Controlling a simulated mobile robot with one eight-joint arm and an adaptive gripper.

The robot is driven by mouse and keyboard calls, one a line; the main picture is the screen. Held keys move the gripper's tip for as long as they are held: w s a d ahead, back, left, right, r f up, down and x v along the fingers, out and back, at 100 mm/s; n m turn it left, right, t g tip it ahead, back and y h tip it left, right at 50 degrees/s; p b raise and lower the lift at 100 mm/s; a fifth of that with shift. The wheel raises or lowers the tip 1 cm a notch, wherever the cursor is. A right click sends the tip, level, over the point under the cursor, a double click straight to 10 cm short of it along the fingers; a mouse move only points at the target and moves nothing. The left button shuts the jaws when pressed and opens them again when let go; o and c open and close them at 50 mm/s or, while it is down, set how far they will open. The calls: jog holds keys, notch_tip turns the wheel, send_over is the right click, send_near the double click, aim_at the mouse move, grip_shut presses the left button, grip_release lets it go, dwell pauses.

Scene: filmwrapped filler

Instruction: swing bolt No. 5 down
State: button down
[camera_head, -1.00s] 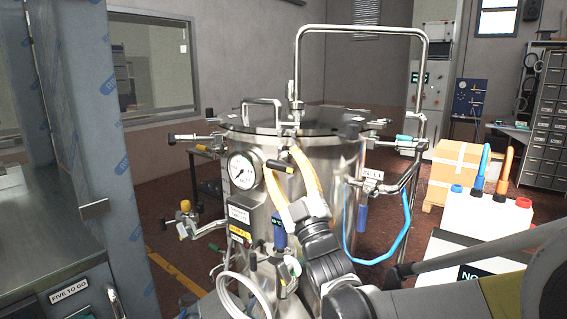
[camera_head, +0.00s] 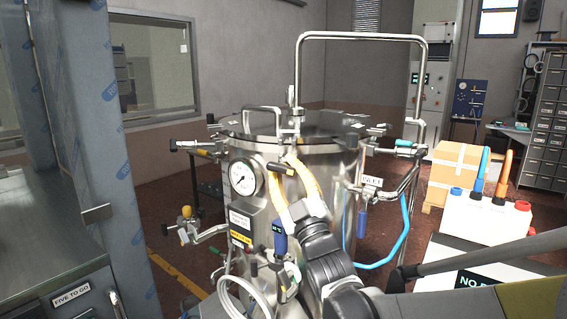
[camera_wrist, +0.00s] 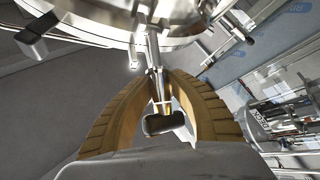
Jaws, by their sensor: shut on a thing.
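A steel vessel (camera_head: 300,190) with a round lid stands in the middle of the head view. Several swing bolts with coloured or black grips sit around its rim; I cannot read their numbers. My gripper (camera_head: 290,160) has tan ribbed fingers at the vessel's front, just below the rim. A bolt with a black grip (camera_head: 280,167) shows at the fingertips, its grip pointing out from the vessel. In the wrist view my gripper (camera_wrist: 168,76) is shut on the bolt's metal shaft (camera_wrist: 154,60); the black grip (camera_wrist: 164,123) sits between the fingers. The fingers partly hide the shaft.
A pressure gauge (camera_head: 243,177) is left of my gripper. A tall bent steel tube (camera_head: 360,36) rises over the lid. A blue hose (camera_head: 392,255) hangs at the right, beside a white container (camera_head: 490,220). A steel cabinet (camera_head: 70,150) stands close at the left.

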jog(key=c, duration=1.2)
grip_release()
jog(key=shift+w, duration=0.15)
jog(key=shift+c, duration=0.2)
jog(key=shift+f, duration=0.1)
jog(key=v, duration=1.2)
